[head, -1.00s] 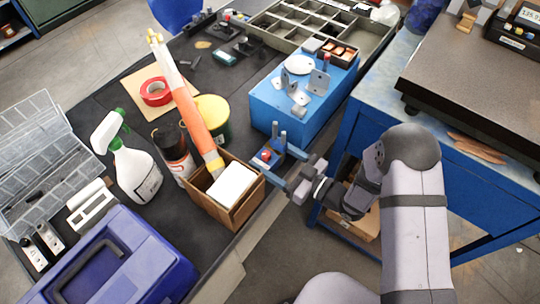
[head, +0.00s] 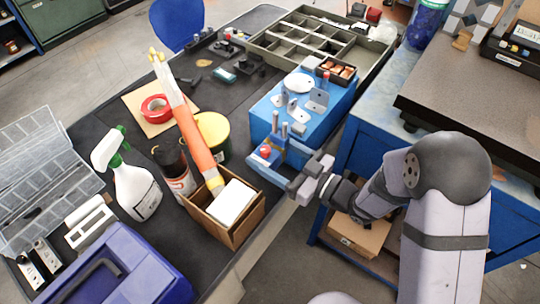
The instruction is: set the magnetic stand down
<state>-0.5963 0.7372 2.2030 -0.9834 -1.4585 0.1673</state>
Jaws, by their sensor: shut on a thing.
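The magnetic stand (head: 271,150) is a small blue block with a red knob and upright grey posts. My gripper (head: 268,160) is shut on it, with a finger along its near side. The stand is upright or nearly so, in front of the blue box (head: 333,120) in the head view, and its posts overlap the box's near face. I cannot tell whether the stand touches the box or the bench. Its underside is hidden by my gripper.
Metal brackets and a white disc (head: 298,83) occupy the blue box's top. A cardboard box (head: 239,231) with a white block stands left of my gripper. A green-and-yellow tub (head: 213,136) is behind it. The dark bench mat (head: 235,96) has bare room further back.

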